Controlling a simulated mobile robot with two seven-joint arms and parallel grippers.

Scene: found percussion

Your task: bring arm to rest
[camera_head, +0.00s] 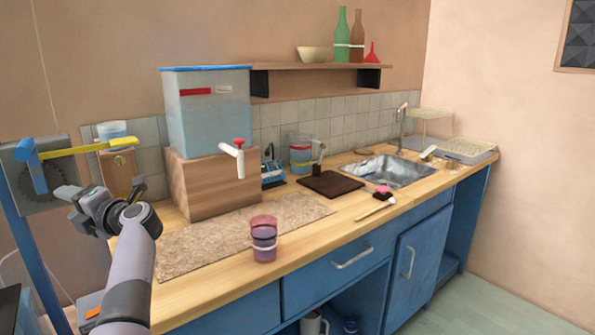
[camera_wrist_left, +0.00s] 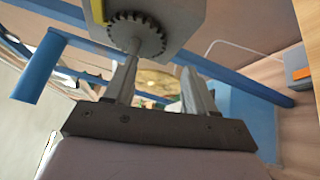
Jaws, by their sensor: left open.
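My left arm comes in at the lower left of the head view. Its gripper (camera_head: 134,191) is raised above the left end of the wooden counter, in front of the blue-framed stand. In the left wrist view the two fingers (camera_wrist_left: 155,92) stand apart with nothing held between them. A toothed grey wheel (camera_wrist_left: 137,35) of the stand's mechanism shows close beside one finger; I cannot tell whether they touch. My right gripper is not in either view.
A purple cup (camera_head: 264,240) stands near the counter's front edge, by a speckled mat (camera_head: 190,250). A clear tank (camera_head: 208,115) with a tap (camera_head: 238,152) sits on a wooden block (camera_head: 215,190). A sink (camera_head: 390,170) is farther right. Floor at right is free.

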